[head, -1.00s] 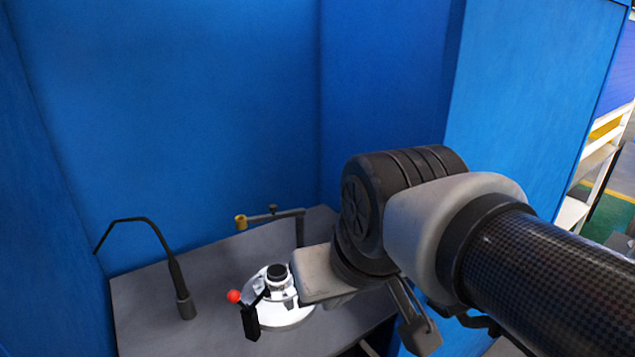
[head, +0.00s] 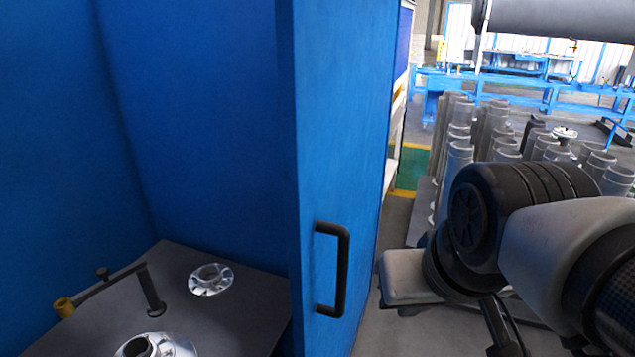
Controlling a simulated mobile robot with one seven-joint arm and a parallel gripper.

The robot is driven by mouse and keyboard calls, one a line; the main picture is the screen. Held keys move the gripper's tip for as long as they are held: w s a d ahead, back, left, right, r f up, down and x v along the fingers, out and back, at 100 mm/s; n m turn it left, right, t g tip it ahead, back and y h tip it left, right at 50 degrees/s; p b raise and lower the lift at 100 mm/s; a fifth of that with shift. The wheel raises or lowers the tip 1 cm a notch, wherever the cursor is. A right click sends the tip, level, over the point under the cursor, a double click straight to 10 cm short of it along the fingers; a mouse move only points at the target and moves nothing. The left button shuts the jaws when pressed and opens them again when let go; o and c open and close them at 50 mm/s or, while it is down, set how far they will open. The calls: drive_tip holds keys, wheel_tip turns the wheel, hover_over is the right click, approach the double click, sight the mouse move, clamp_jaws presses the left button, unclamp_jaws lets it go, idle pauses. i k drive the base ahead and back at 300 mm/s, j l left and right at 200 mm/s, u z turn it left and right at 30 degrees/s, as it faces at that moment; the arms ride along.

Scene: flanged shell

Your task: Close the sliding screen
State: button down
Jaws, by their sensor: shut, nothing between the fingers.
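The sliding screen (head: 312,180) appears to be the tall blue panel in the middle of the head view. It carries a black upright bar handle (head: 343,270) on its face. The bench left of it is open to view. My gripper (head: 503,335) is at the lower right, to the right of the handle and apart from it in the picture. It is shut and empty. My wrist and the bottom edge of the picture hide part of it.
Several grey cylinders (head: 458,165) stand behind my arm. Grey floor shows beside the panel.

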sight(336, 60)
drive_tip(key=l+z, duration=0.1)
drive_tip(key=l, duration=0.15)
drive_tip(key=i+l+u, duration=0.2)
drive_tip(key=l, duration=0.35)
drive_tip(key=l+u, duration=0.15)
drive_tip(key=l, duration=0.35)
drive_tip(key=i+l+u, duration=0.35)
drive_tip(key=l, duration=0.3)
drive_tip(key=i+l+u, duration=0.35)
drive_tip(key=i+l, duration=0.3)
drive_tip(key=l, duration=0.15)
